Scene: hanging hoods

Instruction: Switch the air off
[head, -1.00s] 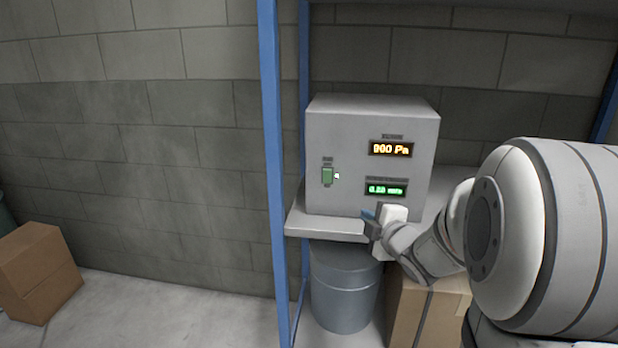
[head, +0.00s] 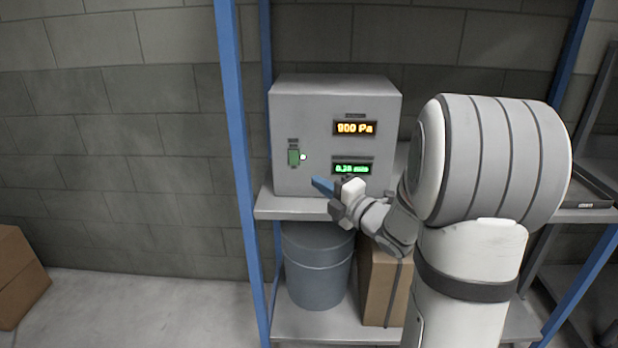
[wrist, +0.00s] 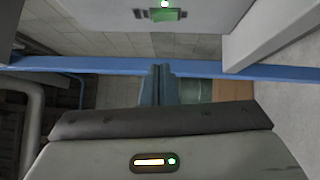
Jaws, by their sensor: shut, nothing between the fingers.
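The grey control box (head: 315,110) stands on a shelf, its front facing me. A green switch (head: 294,158) is on the left of that front, with a small bright lamp (head: 303,157) beside it. The switch also shows at the top of the wrist view (wrist: 168,15), where the lamp looks green. An orange display (head: 355,128) reads 900 Pa; a green display (head: 352,169) below seems to read 0.28. My gripper (head: 318,184) is shut and empty, its blue fingers pointing left, below and right of the switch. Its fingers show in the wrist view (wrist: 158,70). I cannot tell if they touch the box.
A blue rack post (head: 236,150) stands left of the box. The shelf edge (head: 285,213) runs just below my gripper. A grey drum (head: 316,265) and a cardboard box (head: 377,285) stand beneath. Another cardboard box (head: 15,280) is at far left. The floor between is clear.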

